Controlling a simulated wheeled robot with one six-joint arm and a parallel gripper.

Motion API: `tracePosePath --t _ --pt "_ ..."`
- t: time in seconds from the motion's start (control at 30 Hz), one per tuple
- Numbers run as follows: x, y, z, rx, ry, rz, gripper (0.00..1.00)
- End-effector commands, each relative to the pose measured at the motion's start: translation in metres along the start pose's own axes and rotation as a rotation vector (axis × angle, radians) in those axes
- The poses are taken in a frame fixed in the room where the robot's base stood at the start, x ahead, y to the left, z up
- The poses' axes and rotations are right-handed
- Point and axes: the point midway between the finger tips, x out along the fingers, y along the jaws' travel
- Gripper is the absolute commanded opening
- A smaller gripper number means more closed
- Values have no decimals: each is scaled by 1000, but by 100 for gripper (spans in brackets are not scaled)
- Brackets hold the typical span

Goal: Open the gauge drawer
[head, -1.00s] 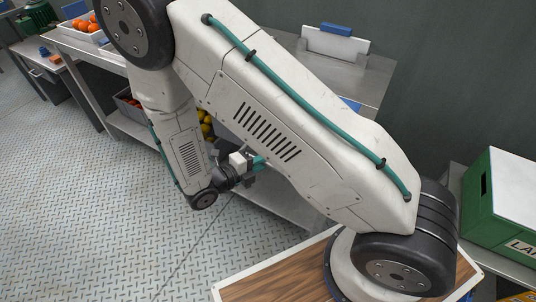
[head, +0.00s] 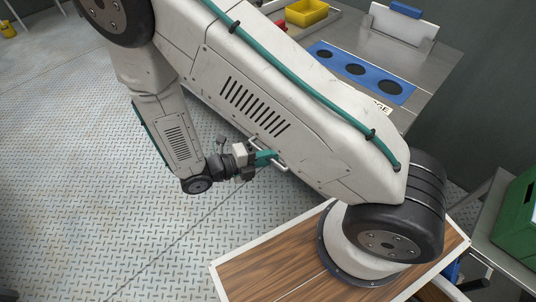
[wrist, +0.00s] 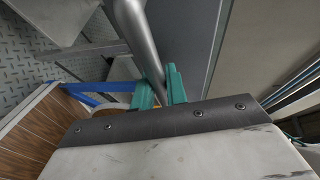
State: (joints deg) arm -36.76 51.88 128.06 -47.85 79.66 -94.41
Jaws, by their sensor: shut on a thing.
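My gripper (head: 266,158) is low beside the workbench, below my upper arm. In the wrist view its teal fingers (wrist: 160,92) are closed around a silver bar handle (wrist: 140,35). The handle's ends also show in the head view (head: 283,167). Beside the handle in the wrist view is a flat grey panel (wrist: 190,40), which looks like the drawer front. In the head view my arm hides most of the drawer front. A label ending in "GE" (head: 382,106) is partly visible at the bench edge; I cannot tell how far the drawer is out.
A blue plate with dark round holes (head: 360,72) lies on the metal bench (head: 425,62), with a yellow bin (head: 307,12) behind. A white board with a blue top (head: 403,24) stands at the back. A green crate (head: 519,225) is at right.

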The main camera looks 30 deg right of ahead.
Motion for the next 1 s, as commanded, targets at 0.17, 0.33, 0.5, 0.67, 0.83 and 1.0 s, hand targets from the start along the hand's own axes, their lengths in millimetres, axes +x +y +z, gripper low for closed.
tracePosePath --t 0.17,0.33,0.5,0.67,0.83,1.0 --pt "-1 0 1 2 -2 1 0" --pt "-1 0 1 1 -2 1 36" --pt "-1 0 0 0 -2 0 36" --pt "-7 0 1 1 -4 0 36" --pt "-34 0 1 2 -7 2 36" --pt "-62 0 1 2 -6 2 36"
